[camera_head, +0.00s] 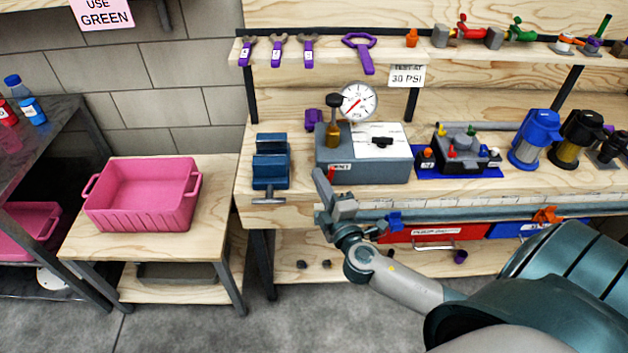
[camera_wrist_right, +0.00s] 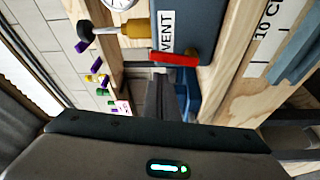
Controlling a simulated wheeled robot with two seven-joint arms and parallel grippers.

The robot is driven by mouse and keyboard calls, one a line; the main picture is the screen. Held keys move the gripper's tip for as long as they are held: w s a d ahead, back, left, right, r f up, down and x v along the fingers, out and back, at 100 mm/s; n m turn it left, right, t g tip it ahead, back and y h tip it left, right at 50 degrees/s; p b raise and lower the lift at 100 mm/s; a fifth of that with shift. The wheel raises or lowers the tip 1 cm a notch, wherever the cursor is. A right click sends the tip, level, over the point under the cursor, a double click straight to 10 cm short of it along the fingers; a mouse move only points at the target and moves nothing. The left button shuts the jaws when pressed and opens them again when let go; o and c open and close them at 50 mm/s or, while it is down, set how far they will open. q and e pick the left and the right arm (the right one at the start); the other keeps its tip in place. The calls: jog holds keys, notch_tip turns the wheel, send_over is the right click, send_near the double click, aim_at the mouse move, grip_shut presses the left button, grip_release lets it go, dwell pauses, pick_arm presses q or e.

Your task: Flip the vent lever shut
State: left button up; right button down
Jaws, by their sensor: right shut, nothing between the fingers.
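The vent lever (camera_wrist_right: 175,58) is a small red bar beside the VENT label (camera_wrist_right: 167,32) on the grey test box in the right wrist view. In the head view the lever (camera_head: 331,174) is a small red patch at the box's lower left front, just above my gripper. My right gripper (camera_head: 321,178) is shut and empty in front of that corner. In the right wrist view its dark fingers (camera_wrist_right: 160,100) end close to the lever; I cannot tell if they touch. My left gripper is not in view.
The grey test box (camera_head: 375,168) carries a pressure gauge (camera_head: 358,101) and a black-knobbed pump handle (camera_head: 333,101). A blue vise (camera_head: 270,165) stands left of it, and a black fixture on a blue mat (camera_head: 460,165) right. A pink bin (camera_head: 145,200) sits on a low table.

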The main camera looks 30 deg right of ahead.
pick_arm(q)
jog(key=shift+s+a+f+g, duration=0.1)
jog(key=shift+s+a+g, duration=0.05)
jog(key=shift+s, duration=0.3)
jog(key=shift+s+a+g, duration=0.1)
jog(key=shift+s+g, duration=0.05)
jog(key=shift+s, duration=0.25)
pick_arm(e)
jog(key=shift+s+d+f, duration=0.15)
jog(key=shift+s+d, duration=0.35)
jog(key=shift+d, duration=0.25)
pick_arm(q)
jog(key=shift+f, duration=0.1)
